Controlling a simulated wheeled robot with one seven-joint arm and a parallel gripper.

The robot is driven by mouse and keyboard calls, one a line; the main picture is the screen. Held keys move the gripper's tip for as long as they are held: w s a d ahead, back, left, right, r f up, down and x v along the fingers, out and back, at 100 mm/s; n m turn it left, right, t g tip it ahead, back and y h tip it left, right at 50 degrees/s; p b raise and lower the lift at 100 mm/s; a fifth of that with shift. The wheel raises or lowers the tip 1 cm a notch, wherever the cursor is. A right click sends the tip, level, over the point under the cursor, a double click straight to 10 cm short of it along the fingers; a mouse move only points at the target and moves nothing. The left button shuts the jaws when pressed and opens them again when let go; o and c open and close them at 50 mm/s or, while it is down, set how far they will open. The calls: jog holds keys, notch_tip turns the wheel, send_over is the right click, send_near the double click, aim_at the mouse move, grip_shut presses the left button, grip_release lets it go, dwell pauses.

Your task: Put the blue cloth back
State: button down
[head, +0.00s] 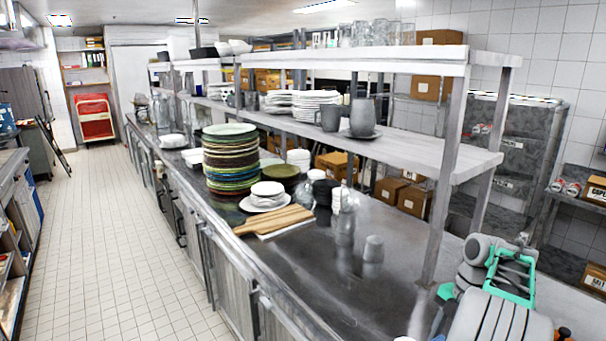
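I cannot make out a blue cloth for sure in the head view. A small blue patch (41,204) shows low on the left-hand counter, and a blue item (6,118) stands at the far left edge; I cannot tell what either is. Part of my arm, grey with teal pieces, shows at the bottom right over the counter's right end. I cannot see my gripper's fingers, or whether they hold anything.
A long steel counter (390,262) carries a tall plate stack (230,165), wooden boards (275,220), a glass bottle (345,215) and a cup (373,248). A shelf (430,148) on posts stands above it. The tiled aisle (110,250) on the left is clear.

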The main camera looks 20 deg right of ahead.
jog(key=w+a+r+m+t+h, duration=0.1)
jog(key=w+a+r+m, duration=0.2)
jog(key=a, duration=1)
jog(key=w+a+r+m+t+h, duration=0.1)
jog(key=w+a+r+m, duration=0.2)
jog(key=w+a+m, duration=0.3)
jog(key=w+a+r+m+t+h, duration=0.1)
jog(key=w+a+r+m, duration=0.3)
jog(key=a+m, duration=0.5)
jog(key=w+a, duration=0.1)
jog(key=a, duration=1)
jog(key=shift+m, duration=0.3)
